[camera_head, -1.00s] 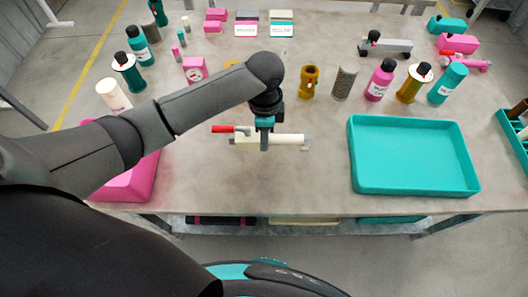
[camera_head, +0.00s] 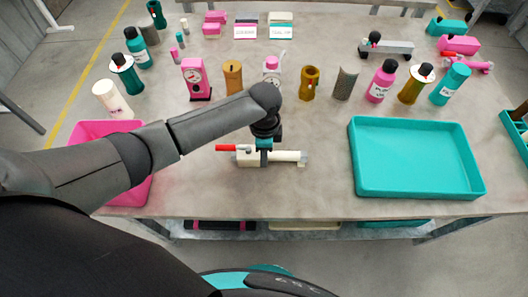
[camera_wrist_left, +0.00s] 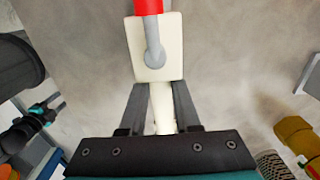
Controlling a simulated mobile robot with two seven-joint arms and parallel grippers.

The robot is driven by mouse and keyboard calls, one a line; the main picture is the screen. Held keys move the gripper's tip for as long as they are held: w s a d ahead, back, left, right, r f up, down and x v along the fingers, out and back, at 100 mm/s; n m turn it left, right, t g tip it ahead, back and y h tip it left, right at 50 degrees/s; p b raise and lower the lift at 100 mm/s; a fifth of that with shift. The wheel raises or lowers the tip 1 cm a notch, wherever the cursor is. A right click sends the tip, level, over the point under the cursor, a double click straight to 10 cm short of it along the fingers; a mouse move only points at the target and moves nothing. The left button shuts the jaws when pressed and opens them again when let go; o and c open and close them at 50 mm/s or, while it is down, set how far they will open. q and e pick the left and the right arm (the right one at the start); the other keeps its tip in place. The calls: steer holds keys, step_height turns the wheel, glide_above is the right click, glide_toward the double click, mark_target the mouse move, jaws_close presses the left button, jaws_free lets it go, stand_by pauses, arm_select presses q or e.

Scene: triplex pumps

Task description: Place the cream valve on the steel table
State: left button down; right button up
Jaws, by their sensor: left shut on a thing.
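The cream valve (camera_head: 284,156) has a red lever handle (camera_head: 226,148) pointing left and a grey end at the right. It lies level over the bare middle of the steel table (camera_head: 215,185), near its front edge. My left gripper (camera_head: 264,158) comes from above and is shut around the valve's body. In the left wrist view the cream valve (camera_wrist_left: 157,62) passes between the two dark fingers (camera_wrist_left: 160,110). Whether the valve touches the table cannot be told. A small dark and teal jaw-like part (camera_wrist_left: 45,112), perhaps my right gripper, shows at that view's left edge.
A teal tray (camera_head: 478,190) stands right of the valve, and a pink bin (camera_head: 128,190) stands left under my arm. Bottles, a gold cup (camera_head: 309,83) and a knurled cylinder (camera_head: 346,84) line the back. The table around the valve is clear.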

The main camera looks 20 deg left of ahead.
arm_select(q)
steer(key=c, duration=0.7)
jaws_free()
steer(key=shift+o, duration=0.4)
step_height(320, 180, up, 12)
steer(key=p, duration=0.3)
steer(key=shift+r, duration=0.15)
